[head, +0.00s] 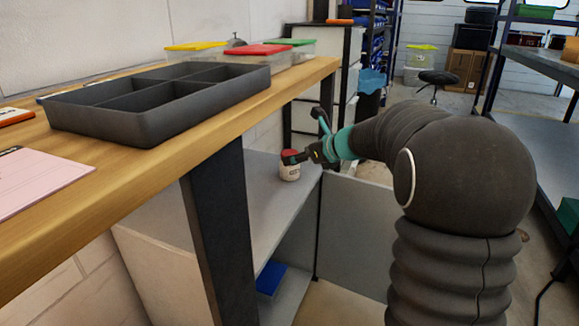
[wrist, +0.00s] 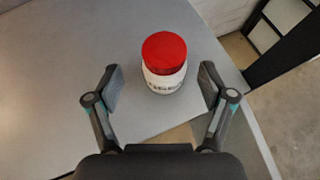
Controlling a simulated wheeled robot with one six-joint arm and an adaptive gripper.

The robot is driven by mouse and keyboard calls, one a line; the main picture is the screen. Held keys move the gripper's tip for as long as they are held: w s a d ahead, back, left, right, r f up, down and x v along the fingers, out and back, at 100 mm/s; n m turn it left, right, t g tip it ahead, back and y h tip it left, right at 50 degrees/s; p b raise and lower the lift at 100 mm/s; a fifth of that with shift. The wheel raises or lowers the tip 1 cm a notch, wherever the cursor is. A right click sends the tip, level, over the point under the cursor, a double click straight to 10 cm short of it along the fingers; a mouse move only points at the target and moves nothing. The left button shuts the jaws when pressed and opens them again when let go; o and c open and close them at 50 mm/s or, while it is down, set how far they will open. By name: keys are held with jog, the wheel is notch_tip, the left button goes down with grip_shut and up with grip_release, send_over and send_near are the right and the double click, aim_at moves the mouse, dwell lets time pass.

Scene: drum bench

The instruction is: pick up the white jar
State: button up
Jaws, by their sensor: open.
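The white jar (head: 290,172) with a red lid stands upright on the grey shelf (head: 262,200) below the wooden bench top. In the wrist view the jar (wrist: 163,77) is centred just beyond my fingertips, with dark lettering on its side. My gripper (head: 305,143) comes in from the right in the head view, one finger close to the jar's lid. In the wrist view my gripper (wrist: 155,88) is open, its two fingers apart to the left and right of the jar and not visibly touching it.
A dark divided tray (head: 160,128) and a pink sheet (head: 40,180) lie on the wooden bench top (head: 200,140) above the shelf. A dark post (head: 222,235) stands at the bench front. A blue item (head: 270,279) lies on a lower shelf. The shelf around the jar is clear.

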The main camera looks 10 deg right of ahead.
aim_at(289, 153)
jog(key=x, duration=0.5)
jog(key=shift+w+d+r, duration=0.15)
jog(key=shift+w+r, duration=0.05)
jog(key=shift+r, duration=0.05)
jog(key=c, duration=1.4)
